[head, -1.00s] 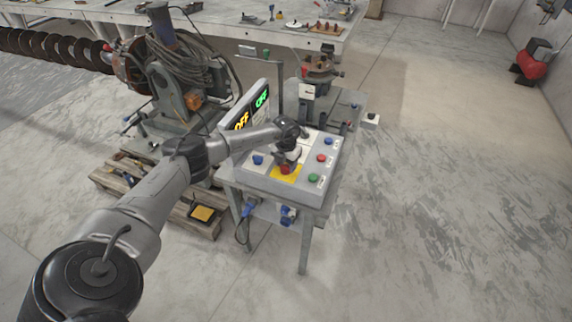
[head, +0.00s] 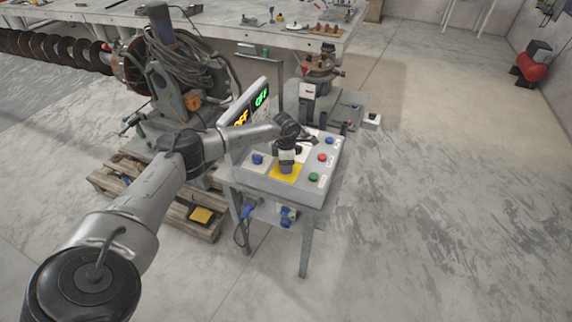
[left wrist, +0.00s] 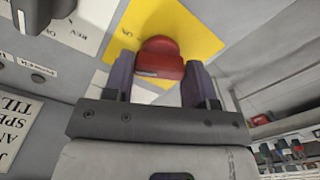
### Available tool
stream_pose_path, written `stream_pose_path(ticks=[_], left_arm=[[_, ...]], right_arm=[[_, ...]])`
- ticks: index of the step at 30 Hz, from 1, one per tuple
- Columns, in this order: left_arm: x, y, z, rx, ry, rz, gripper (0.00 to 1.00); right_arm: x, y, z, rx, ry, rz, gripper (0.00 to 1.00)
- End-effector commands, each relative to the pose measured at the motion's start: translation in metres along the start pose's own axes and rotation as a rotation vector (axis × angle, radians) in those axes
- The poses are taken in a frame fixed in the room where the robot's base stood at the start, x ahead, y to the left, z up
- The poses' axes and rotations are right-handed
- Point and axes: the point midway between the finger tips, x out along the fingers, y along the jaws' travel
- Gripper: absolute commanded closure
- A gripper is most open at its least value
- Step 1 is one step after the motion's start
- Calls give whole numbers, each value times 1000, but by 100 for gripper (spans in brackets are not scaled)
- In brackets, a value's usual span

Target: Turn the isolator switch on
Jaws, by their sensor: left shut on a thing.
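The isolator switch is a red knob (left wrist: 160,58) on a yellow plate (left wrist: 194,22), seen in the left wrist view. The plate also shows in the head view (head: 280,177) at the front of the grey control box (head: 262,187), where my gripper hides the knob. My left gripper (head: 287,167) reaches down over the plate from above. In the left wrist view its two fingers (left wrist: 158,80) stand on either side of the red knob, shut on it. My right gripper is not in view.
Blue (head: 257,159), red (head: 322,157) and green (head: 313,177) buttons sit on the box near the gripper. A display (head: 250,104) with yellow and green lettering stands behind the box. The auger machine (head: 180,90) is to the left. Open floor lies to the right.

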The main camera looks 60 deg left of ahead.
Motion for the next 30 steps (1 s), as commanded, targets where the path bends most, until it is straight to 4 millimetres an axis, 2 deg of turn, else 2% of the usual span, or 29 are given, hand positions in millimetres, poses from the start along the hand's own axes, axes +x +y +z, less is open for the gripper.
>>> stream_pose_path(ticks=[6, 15, 30], left_arm=[[0, 0, 0, 182, -1, 0, 72], [0, 0, 0, 367, -1, 0, 72], [-1, 0, 0, 471, -1, 0, 72]], right_arm=[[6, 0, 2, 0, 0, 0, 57], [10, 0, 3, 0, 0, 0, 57], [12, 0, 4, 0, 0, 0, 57]])
